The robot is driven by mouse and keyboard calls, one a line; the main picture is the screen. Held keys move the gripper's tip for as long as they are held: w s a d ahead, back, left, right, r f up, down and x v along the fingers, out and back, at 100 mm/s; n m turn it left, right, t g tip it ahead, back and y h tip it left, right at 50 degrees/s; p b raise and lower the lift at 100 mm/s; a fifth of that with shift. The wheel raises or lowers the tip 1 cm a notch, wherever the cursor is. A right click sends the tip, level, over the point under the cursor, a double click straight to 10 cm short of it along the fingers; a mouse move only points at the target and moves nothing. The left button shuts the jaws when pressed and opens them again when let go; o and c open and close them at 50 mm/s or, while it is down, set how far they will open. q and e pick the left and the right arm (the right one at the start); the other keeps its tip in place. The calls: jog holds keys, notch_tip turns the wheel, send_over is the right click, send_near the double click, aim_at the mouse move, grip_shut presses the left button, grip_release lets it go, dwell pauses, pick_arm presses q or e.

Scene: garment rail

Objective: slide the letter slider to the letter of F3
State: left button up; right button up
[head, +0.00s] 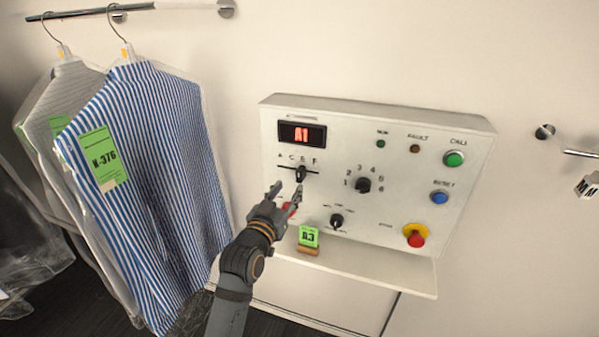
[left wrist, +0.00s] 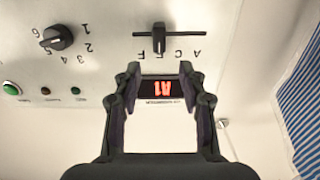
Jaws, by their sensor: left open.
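The letter slider (head: 300,174) is a black handle in a horizontal slot on the white control panel (head: 400,135). Its letters read A, C, E, F, and the handle stands by the E. In the left wrist view, upside down, the slider handle (left wrist: 159,38) is upright in its slot. The display (head: 301,133) shows a red A1. My left gripper (head: 286,189) is open and empty, just below and left of the handle in the head view. In the left wrist view its fingertips (left wrist: 159,70) are spread, with the handle beyond the gap between them. My right gripper is not seen.
A numbered dial (head: 363,185) is right of the slider, a smaller knob (head: 337,221) below. A red emergency button (head: 415,236) is lower right. A green ticket (head: 309,237) stands on the shelf (head: 385,274) near my arm. Bagged shirts (head: 150,170) hang at left.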

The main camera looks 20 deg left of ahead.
aim_at(299, 174)
pick_arm(q)
jog(key=w+p, duration=0.1)
jog(key=w, duration=0.3)
jog(key=w+p, duration=0.1)
jog(key=w, duration=0.3)
jog(key=shift+w+d+r+p, duration=0.1)
jog(key=shift+w+d+p, duration=0.1)
jog(key=shift+p, duration=0.15)
jog(key=shift+w, duration=0.55)
jog(key=shift+c, duration=0.3)
grip_shut()
